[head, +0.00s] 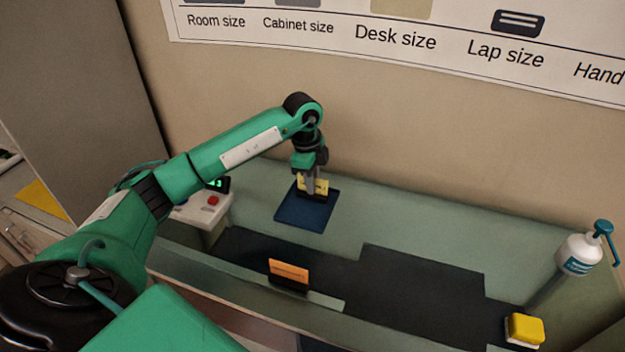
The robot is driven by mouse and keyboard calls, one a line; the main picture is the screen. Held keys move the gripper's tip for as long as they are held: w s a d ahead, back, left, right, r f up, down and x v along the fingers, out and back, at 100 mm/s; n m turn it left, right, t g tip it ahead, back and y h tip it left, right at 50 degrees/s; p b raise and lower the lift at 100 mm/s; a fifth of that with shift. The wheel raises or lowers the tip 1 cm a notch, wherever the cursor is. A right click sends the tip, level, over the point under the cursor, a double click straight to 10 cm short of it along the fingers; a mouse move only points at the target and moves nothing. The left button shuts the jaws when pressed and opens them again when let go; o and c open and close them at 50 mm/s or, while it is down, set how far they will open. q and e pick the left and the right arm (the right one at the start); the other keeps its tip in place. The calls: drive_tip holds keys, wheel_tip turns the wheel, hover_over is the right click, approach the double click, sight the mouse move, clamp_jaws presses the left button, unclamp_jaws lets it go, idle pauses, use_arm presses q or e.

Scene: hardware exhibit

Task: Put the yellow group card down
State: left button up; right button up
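The yellow group card (320,187) stands upright in a dark base, at the far part of the dark blue square mat (304,212). My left gripper (312,183) points straight down over the mat, with its fingers at the card. It looks shut on the card, and the fingers hide part of it. The base is at or just above the mat; I cannot tell whether it touches. My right gripper is not in view.
An orange card (289,271) in a black holder stands on the front ledge. A box with a red button (213,201) is left of the mat. A pump bottle (578,254) and a yellow block (524,329) are at the right. The green counter (420,222) right of the mat is clear.

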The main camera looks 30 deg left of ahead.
use_arm(q)
drive_tip(key=shift+r+b, duration=0.35)
drive_tip(key=shift+r, duration=0.1)
wheel_tip(320, 180, up, 11)
drive_tip(key=a+b, duration=0.1)
drive_tip(key=b, duration=0.2)
drive_tip(key=shift+s+a+b, duration=0.15)
drive_tip(key=shift+a+b, duration=0.05)
drive_tip(key=shift+b, duration=0.2)
drive_tip(key=shift+r, duration=0.1)
